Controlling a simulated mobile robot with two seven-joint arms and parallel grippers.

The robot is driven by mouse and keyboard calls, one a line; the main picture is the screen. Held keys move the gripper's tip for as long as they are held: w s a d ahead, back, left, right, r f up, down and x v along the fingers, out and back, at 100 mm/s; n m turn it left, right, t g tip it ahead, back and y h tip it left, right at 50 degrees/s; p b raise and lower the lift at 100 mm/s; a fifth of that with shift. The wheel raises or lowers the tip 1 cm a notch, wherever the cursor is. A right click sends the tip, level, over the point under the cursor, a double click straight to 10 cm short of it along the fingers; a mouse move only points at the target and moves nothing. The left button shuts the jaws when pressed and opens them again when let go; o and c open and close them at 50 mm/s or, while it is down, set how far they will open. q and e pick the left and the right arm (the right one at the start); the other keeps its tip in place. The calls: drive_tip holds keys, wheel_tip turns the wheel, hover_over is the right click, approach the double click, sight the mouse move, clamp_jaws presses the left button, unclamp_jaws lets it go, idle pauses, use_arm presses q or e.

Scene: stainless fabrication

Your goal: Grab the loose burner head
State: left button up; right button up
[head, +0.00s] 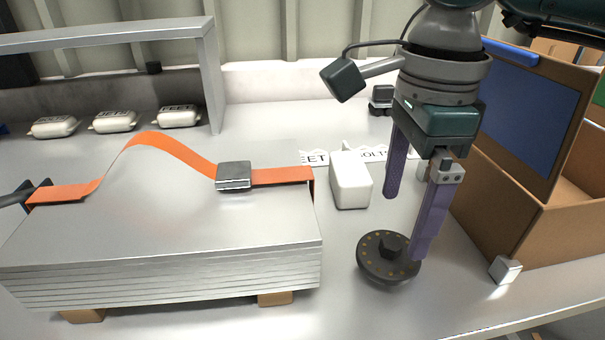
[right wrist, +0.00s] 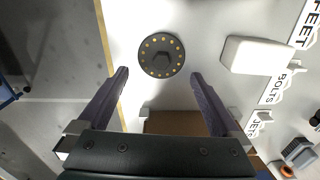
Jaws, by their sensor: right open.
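The loose burner head (head: 386,262) is a dark round disc with a ring of brass-coloured dots and a raised hexagonal centre. It lies on the metal bench, right of the sheet stack. My right gripper (head: 405,224) is open above it, fingers pointing down; in the head view one finger covers part of the disc's right side. In the right wrist view the burner head (right wrist: 161,56) shows whole, just beyond and between the two fingertips of the right gripper (right wrist: 158,75). Nothing is between the fingers. My left gripper is not in view.
A stack of metal sheets (head: 165,240) with an orange strap (head: 165,145) stands at left. A white block (head: 350,182) sits behind the burner head. A brown box (head: 560,228) stands at right, with a small metal cube (head: 505,270) by its base. White packs (head: 115,122) lie behind.

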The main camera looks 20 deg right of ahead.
sight(392, 242)
wheel_tip(392, 242, down, 7)
drive_tip(key=b, duration=0.4)
drive_tip(key=shift+w+r, duration=0.1)
drive_tip(key=shift+a+r, duration=0.1)
drive_tip(key=shift+c, duration=0.4)
drive_tip(key=c, duration=1.5)
